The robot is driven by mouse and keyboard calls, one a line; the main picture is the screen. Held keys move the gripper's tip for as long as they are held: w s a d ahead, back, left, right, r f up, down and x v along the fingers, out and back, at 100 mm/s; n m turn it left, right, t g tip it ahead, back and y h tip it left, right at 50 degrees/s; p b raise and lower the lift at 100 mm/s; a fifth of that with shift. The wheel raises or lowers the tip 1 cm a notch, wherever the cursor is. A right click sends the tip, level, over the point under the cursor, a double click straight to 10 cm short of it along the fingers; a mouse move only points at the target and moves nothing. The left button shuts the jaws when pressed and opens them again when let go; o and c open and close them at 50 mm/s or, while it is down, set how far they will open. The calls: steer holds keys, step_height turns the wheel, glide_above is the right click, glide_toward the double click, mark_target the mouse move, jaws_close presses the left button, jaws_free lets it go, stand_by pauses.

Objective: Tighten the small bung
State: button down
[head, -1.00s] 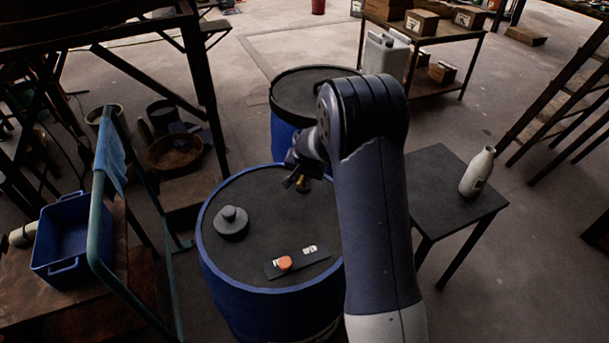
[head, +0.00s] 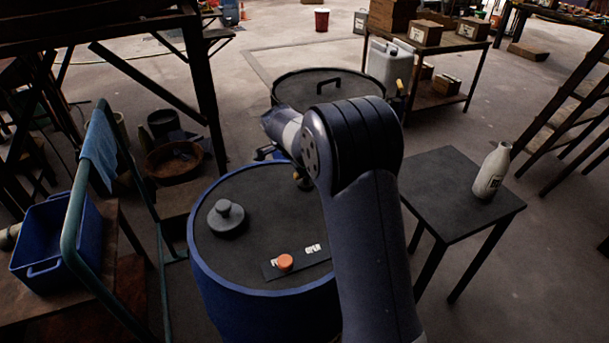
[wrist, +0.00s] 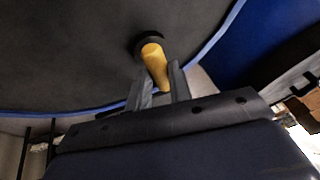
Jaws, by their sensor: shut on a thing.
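The small bung shows in the wrist view as a yellow, rod-like handle (wrist: 153,58) rising from a dark round base (wrist: 146,42) on the dark lid of the blue drum (wrist: 70,45). My gripper (wrist: 161,82) is shut on this handle, with one grey finger on each side. The handle looks tilted in this view. In the head view the drum lid (head: 255,245) is at the centre. My arm hides most of the bung and gripper there. Whether the bung sits flush in the lid cannot be told.
A grey knobbed plug (head: 226,217) and a dark plate with an orange cap (head: 285,262) lie on the same lid. A second drum (head: 290,92) stands behind. A small table (head: 450,185) with a bottle (head: 491,171) is at right; a green rail (head: 72,215) is at left.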

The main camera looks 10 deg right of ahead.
steer(key=shift+m, duration=0.6)
steer(key=shift+g+b, duration=0.3)
steer(key=c, duration=1.3)
jaws_free()
steer(key=shift+a, duration=0.1)
steer(key=shift+r, duration=0.1)
steer(key=v, duration=1)
steer(key=shift+a+r, duration=0.2)
steer(key=shift+a, duration=0.05)
steer(key=shift+s, duration=0.1)
